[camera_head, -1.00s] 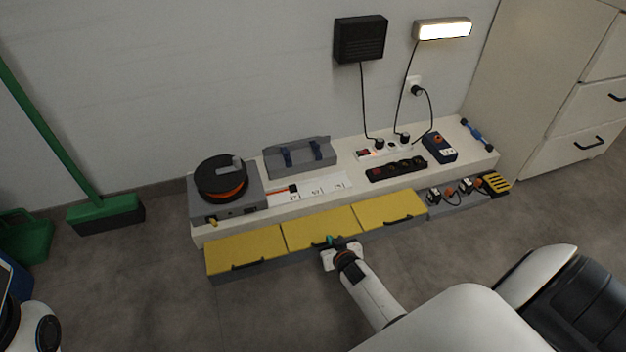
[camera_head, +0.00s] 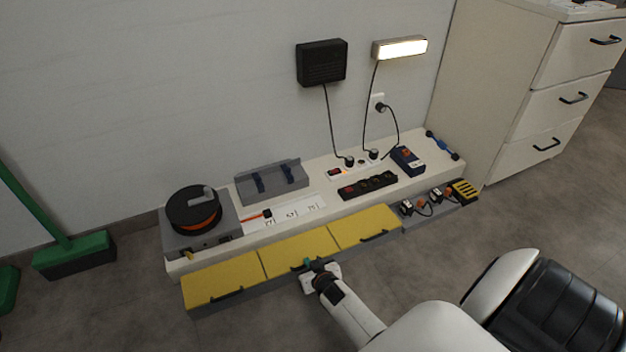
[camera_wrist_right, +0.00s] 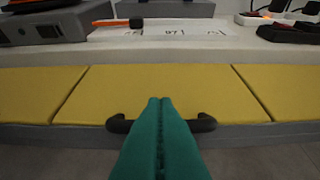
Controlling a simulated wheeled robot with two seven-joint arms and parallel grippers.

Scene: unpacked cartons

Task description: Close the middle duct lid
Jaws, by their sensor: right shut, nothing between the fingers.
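The middle duct lid (camera_head: 299,248) is a yellow panel with a dark handle, between two other yellow lids on the low grey duct. It lies level with its neighbours and looks closed. It also fills the centre of the right wrist view (camera_wrist_right: 160,86). My right gripper (camera_head: 309,264) is at the front edge of this lid. Its teal fingers (camera_wrist_right: 160,104) are shut and empty, in front of the black handle (camera_wrist_right: 203,124), whose middle they hide. I cannot tell whether they touch it. My left gripper is not in view.
The left lid (camera_head: 222,279) and right lid (camera_head: 364,226) lie flat. Behind is a white bench with a cable reel (camera_head: 193,210), a grey bracket (camera_head: 271,181) and a power strip (camera_head: 367,186). An open duct section with plugs (camera_head: 425,207) is at right. The floor in front is clear.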

